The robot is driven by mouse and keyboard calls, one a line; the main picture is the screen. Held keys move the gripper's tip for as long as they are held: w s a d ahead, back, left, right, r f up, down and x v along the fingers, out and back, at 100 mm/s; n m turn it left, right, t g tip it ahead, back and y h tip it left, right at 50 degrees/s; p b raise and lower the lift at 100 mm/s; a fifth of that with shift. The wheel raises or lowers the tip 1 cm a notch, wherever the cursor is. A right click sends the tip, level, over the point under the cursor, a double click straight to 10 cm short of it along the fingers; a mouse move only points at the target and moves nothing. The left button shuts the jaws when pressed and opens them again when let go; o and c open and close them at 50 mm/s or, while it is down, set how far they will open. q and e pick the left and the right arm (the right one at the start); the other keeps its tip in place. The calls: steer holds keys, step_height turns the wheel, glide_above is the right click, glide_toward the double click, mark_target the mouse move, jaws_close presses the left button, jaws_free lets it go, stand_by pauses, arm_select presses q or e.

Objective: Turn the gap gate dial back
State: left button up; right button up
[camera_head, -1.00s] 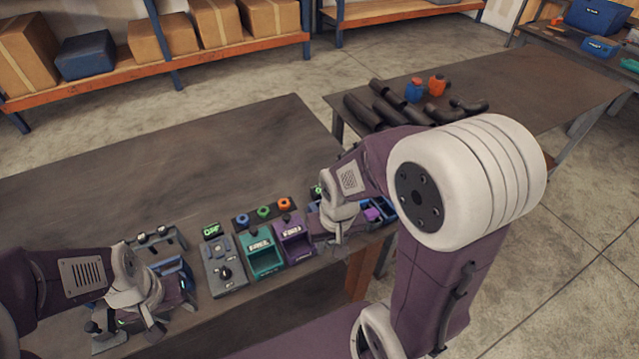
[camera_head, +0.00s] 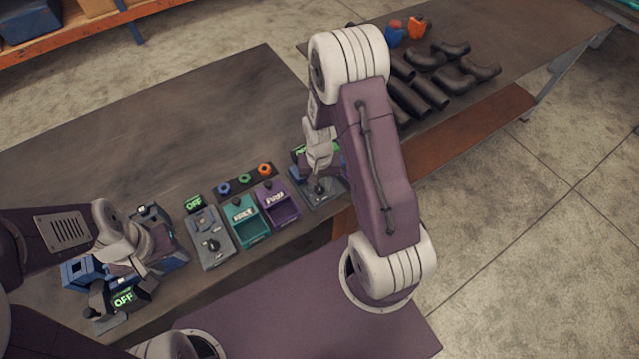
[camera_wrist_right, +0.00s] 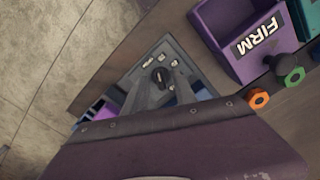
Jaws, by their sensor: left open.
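A grey panel (camera_head: 325,198) with a dark dial (camera_head: 318,188) stands at the right end of the row of devices on the table. The right wrist view shows this dial (camera_wrist_right: 160,76) as a black knob on the grey plate with small white labels. My right gripper (camera_head: 317,182) is over this panel. In the right wrist view its two fingertips (camera_wrist_right: 163,80) stand apart on either side of the dial; I cannot tell whether they touch it. My left gripper (camera_head: 135,268) is open over the blue-grey device at the left, near a green OFF display (camera_head: 124,298).
A second grey dial panel (camera_head: 208,240) with an OFF display (camera_head: 194,204) stands mid-row. Beside it are a teal bin (camera_head: 243,232) and a purple FIRM bin (camera_wrist_right: 222,52). Coloured rings (camera_head: 264,169) lie behind. Dark pipes (camera_head: 430,92) lie on the far table. The rear left table is clear.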

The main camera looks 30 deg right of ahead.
steer(key=shift+s+a, duration=0.2)
steer(key=shift+s, duration=0.2)
steer(key=shift+w+d+f, duration=0.1)
steer(key=shift+w, duration=0.1)
jaws_close()
steer(key=shift+d+n+p, duration=0.2)
steer(key=shift+n+p, duration=0.15)
steer(key=shift+n, duration=2.55)
jaws_free()
